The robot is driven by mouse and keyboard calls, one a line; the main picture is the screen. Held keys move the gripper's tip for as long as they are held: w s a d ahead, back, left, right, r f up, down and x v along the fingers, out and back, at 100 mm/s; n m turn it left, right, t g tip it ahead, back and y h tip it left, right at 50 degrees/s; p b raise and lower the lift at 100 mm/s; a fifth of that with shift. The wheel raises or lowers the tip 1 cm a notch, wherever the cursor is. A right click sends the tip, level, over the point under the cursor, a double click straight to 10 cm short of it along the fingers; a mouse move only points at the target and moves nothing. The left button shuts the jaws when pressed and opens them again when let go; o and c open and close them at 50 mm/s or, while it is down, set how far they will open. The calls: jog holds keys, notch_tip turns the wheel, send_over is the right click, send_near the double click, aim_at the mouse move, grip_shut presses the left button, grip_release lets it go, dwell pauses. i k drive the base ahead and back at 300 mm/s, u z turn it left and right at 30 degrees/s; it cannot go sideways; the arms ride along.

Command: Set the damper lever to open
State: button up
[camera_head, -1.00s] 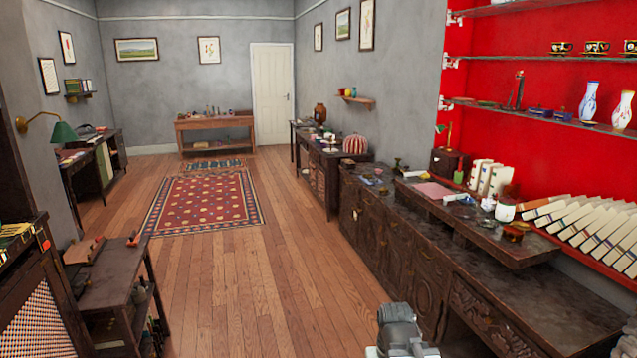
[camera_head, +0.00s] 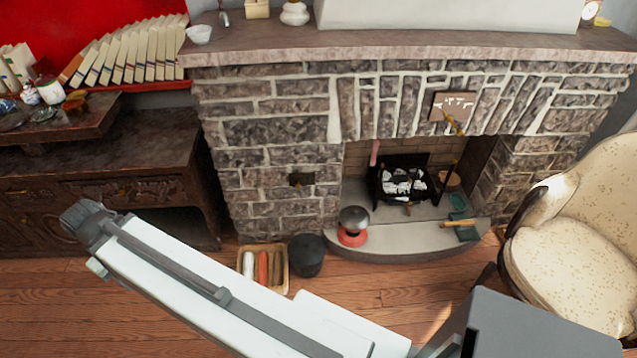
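A brown plate with pale markings (camera_head: 453,103) is set in the stone front of the fireplace, above the firebox opening. A small brass-coloured lever (camera_head: 455,122) sits at its lower edge and slants down to the right. The markings are too small to read, so I cannot tell which setting the lever is at. My gripper (camera_head: 84,226) is at the far left end of my arm, low in front of the wooden cabinet and well apart from the lever. Its fingers are not clear enough to show whether they are open or shut.
A stone hearth (camera_head: 400,238) juts out below the firebox, with a red-based pot (camera_head: 353,226) on it. A black bucket (camera_head: 307,255) and a tray of rolls (camera_head: 286,285) stand on the floor to its left. A cream armchair (camera_head: 580,235) stands at the right.

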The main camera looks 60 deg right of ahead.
aim_at(449, 118)
jog(key=z, duration=0.3)
jog(key=k, duration=0.6)
jog(key=z, duration=0.1)
